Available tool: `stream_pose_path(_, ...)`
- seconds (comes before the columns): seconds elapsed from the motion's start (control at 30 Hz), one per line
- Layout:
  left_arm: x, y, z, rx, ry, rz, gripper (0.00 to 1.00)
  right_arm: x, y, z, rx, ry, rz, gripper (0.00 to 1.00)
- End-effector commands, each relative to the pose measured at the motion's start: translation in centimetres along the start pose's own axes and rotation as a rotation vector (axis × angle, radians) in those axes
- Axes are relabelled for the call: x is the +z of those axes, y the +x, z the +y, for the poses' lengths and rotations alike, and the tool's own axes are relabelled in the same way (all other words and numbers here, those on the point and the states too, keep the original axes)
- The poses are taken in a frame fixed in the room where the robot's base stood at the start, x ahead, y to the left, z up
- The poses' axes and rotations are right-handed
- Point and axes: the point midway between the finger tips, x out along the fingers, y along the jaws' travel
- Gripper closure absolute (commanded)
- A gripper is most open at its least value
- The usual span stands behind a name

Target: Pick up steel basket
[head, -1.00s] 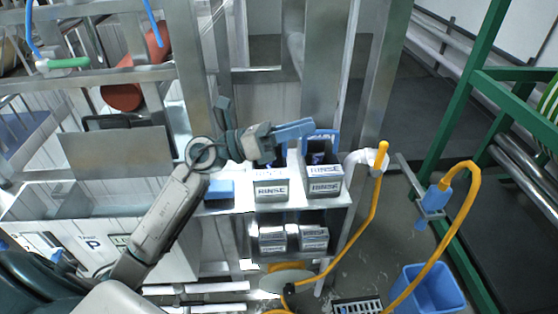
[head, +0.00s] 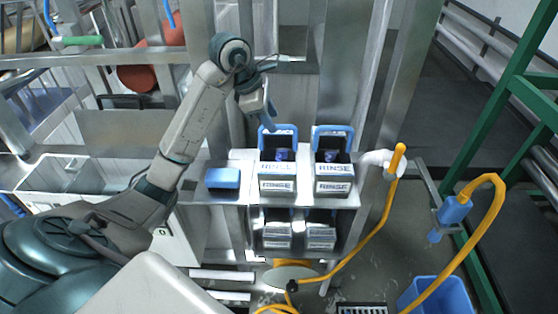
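Two steel baskets with blue handles and RINSE labels stand side by side on a steel shelf: the left one (head: 277,169) and the right one (head: 334,171). Each has a dark inside with something blue in it. My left gripper (head: 268,122) points down with its blue fingers just above and behind the left basket's raised handle. I cannot tell whether a fingertip touches that handle. The fingers are seen nearly edge-on, so their gap is hidden. My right gripper is out of view.
Two similar labelled boxes (head: 277,234) sit on the lower shelf. A blue block (head: 223,178) lies left of the baskets. A white pipe (head: 379,158) and orange hose (head: 391,190) stand at the right. Steel posts rise behind, and a blue bucket (head: 436,296) is on the floor.

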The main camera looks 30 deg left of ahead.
Motion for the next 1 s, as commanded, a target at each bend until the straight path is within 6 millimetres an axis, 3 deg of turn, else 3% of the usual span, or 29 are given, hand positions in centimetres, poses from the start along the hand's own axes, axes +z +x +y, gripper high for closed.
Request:
stream_pose_path(0.03, -0.1, 1.0, -0.1, -0.001, -0.001, -0.001, 0.61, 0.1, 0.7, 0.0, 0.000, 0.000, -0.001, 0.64)
stream_pose_path(0.33, 0.1, 3.9, 0.2, -0.002, -0.002, -0.004, 0.61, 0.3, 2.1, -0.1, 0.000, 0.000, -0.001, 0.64)
stream_pose_path(0.4, 0.3, 4.3, 0.5, -0.005, -0.002, -0.001, 0.61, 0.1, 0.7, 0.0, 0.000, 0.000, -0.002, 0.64)
stream_pose_path(0.5, 0.3, 5.7, 0.5, -0.004, -0.002, -0.002, 0.61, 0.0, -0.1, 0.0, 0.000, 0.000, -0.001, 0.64)
stream_pose_path(0.83, 0.2, 7.0, 0.5, 0.000, 0.000, -0.002, 0.61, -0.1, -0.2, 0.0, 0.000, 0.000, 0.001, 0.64)
stream_pose_path(0.87, 0.2, 7.0, 0.5, 0.000, 0.000, -0.002, 0.63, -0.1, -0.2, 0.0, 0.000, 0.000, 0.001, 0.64)
stream_pose_path(1.0, 0.2, 7.0, 0.5, 0.000, 0.000, -0.002, 0.91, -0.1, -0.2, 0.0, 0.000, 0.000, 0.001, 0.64)
